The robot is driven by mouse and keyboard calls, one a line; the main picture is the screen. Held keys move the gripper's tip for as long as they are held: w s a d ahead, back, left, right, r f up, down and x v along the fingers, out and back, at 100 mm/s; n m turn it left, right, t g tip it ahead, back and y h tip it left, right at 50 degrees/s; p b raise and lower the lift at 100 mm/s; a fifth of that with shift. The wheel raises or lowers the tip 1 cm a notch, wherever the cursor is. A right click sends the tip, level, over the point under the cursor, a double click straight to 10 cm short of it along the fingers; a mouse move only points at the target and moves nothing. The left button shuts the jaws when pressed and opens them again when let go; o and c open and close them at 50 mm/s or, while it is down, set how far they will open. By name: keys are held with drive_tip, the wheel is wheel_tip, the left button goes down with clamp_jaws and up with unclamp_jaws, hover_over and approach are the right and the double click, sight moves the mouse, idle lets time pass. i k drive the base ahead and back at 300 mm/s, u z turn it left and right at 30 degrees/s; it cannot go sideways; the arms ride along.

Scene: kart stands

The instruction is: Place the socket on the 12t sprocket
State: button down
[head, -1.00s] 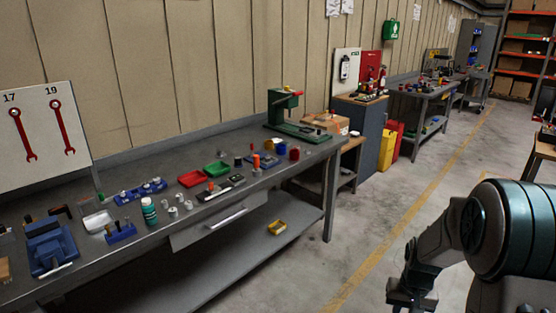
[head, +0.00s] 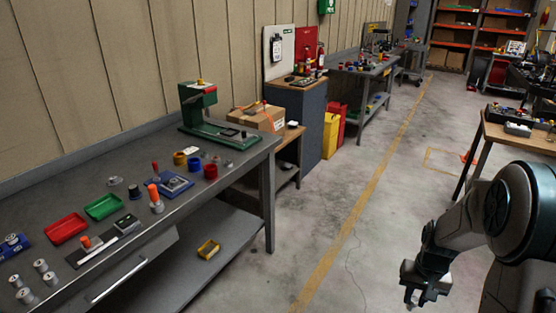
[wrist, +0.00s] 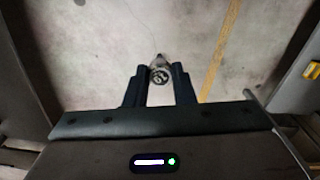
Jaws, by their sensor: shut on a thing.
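My gripper (wrist: 160,88) is shut on a small metal socket (wrist: 159,75), which sits between the fingertips in the wrist view, its round marked end facing the camera. The grey floor lies below it. In the head view my gripper (head: 411,296) hangs over the floor at the lower right, well apart from the bench; the socket is too small to make out clearly there. I cannot pick out a 12t sprocket in either view.
The long grey workbench (head: 140,160) at the left holds a red tray (head: 66,228), a green tray (head: 103,207), a green press (head: 205,115) and several metal cylinders. A wooden table (head: 518,138) stands at the right. The floor (head: 340,220) between is clear.

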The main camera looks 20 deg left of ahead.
sight(174, 180)
drive_tip(key=u, duration=0.15)
drive_tip(key=i, duration=1.3)
drive_tip(key=u, duration=1.3)
drive_tip(key=i, duration=0.65)
drive_tip(key=u, duration=0.7)
